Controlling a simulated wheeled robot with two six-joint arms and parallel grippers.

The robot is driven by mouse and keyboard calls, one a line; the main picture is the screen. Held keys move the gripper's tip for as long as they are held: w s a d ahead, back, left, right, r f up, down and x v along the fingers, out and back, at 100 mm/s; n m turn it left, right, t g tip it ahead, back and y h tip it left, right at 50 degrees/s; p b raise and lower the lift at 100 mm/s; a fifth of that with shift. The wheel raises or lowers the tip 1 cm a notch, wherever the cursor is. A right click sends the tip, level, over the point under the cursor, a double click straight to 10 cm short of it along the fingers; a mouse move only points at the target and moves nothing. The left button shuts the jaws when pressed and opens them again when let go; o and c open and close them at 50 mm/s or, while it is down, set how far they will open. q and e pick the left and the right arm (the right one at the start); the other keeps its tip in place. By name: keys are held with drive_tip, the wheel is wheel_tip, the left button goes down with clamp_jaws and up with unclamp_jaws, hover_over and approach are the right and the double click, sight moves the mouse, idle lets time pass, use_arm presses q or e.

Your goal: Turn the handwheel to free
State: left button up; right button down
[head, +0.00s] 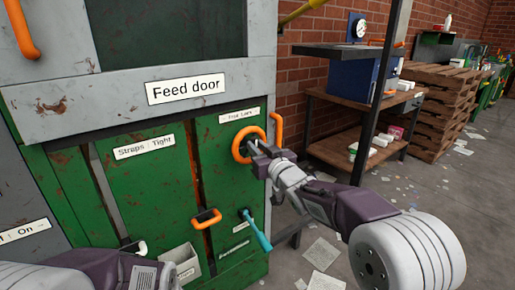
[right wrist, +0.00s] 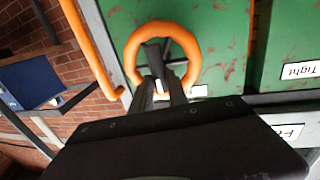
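The orange handwheel (head: 242,145) is mounted on the green panel at the right side of the machine, under a small label that I cannot read surely. It also shows in the right wrist view (right wrist: 134,52), with a grey hub and spoke inside the ring. My right gripper (head: 259,147) is at the right-hand part of the rim.
An orange bar handle (head: 278,128) stands just right of the wheel. Below are an orange handle (head: 207,218) and a teal lever (head: 257,232). A "Feed door" sign (head: 186,89) is above. A shelf (head: 335,125) stands to the right; papers litter the floor.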

drive_tip(key=shift+s+a+f+n+y+b, duration=0.15)
drive_tip(key=shift+f+n+y+b, duration=0.4)
drive_tip(key=shift+n+b, duration=2.25)
drive_tip(key=shift+s+a+f+n+y+b, duration=0.15)
drive_tip(key=shift+n+y+b, duration=1.15)
drive_tip(key=shift+n, duration=2.5)
drive_tip(key=shift+a+f+n+y+b, duration=0.1)
drive_tip(key=shift+f+n+y+b, duration=0.25)
drive_tip(key=shift+n+b, duration=2.65)
drive_tip(key=shift+n+p, duration=0.3)
drive_tip(key=shift+n, duration=0.3)
drive_tip(key=c, duration=1.3)
unclamp_jaws()
